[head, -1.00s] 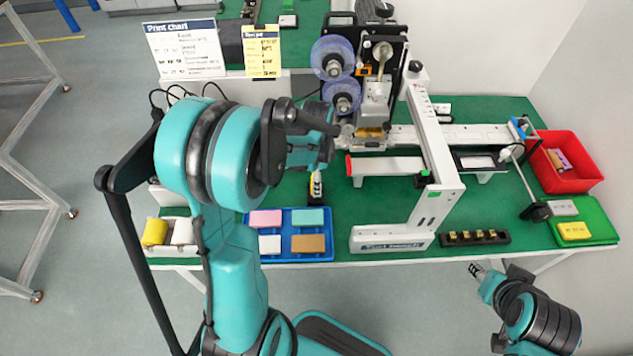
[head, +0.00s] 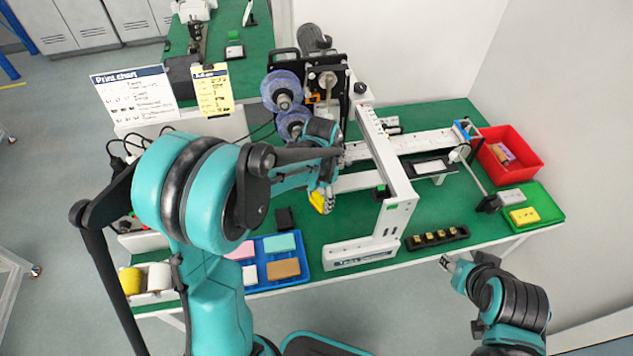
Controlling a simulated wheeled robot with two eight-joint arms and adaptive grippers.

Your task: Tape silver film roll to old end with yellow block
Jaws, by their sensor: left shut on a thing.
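My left gripper (head: 326,187) is shut on a yellow thing with dark and pale marks (head: 320,201), held in front of the coder machine (head: 325,85); my forearm and wrist partly cover both. An empty black holder (head: 284,218) stands behind the blue tray. Two bluish clear reels sit on the machine, an upper reel (head: 282,90) and a lower one (head: 293,123). A yellow roll (head: 131,281) and a whitish roll (head: 159,277) stand in a box at the left front; I cannot tell if the whitish one is silver. My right gripper (head: 447,262) hangs off the table's front edge; its opening is unclear.
A blue tray (head: 266,289) holds several coloured blocks. A white frame arm (head: 392,180) spans the table. A black rack (head: 437,238), a red bin (head: 530,164) and a green tray (head: 549,207) with a yellow block (head: 524,216) lie right. Bare green table (head: 460,205) lies between.

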